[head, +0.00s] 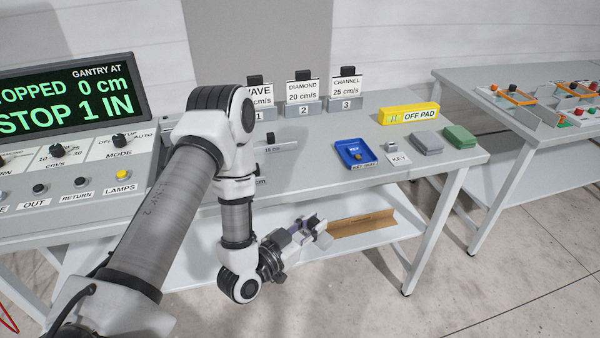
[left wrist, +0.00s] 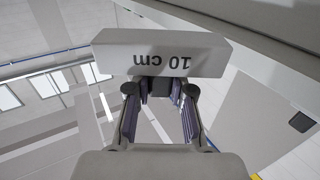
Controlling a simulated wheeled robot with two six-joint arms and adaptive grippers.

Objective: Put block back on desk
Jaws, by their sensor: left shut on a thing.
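My left gripper (head: 308,229) hangs in front of the desk (head: 310,170), just beyond its front edge and in front of the lower shelf. In the left wrist view the gripper (left wrist: 160,90) is shut on a pale grey block (left wrist: 160,52), which sits across its fingertips. The block's "10 cm" label reads upside down there. A dark part shows between the fingertips, and the exact grip is partly hidden. In the head view only a small light piece of the block shows at the fingertips. My right gripper is not in view.
A block with a black knob (head: 280,146) stands on the desk. Numbered holders stand behind it. A blue tray (head: 355,153), a yellow OFF PAD bar (head: 408,115) and two small boxes are to the right. A brown piece (head: 362,224) lies on the lower shelf.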

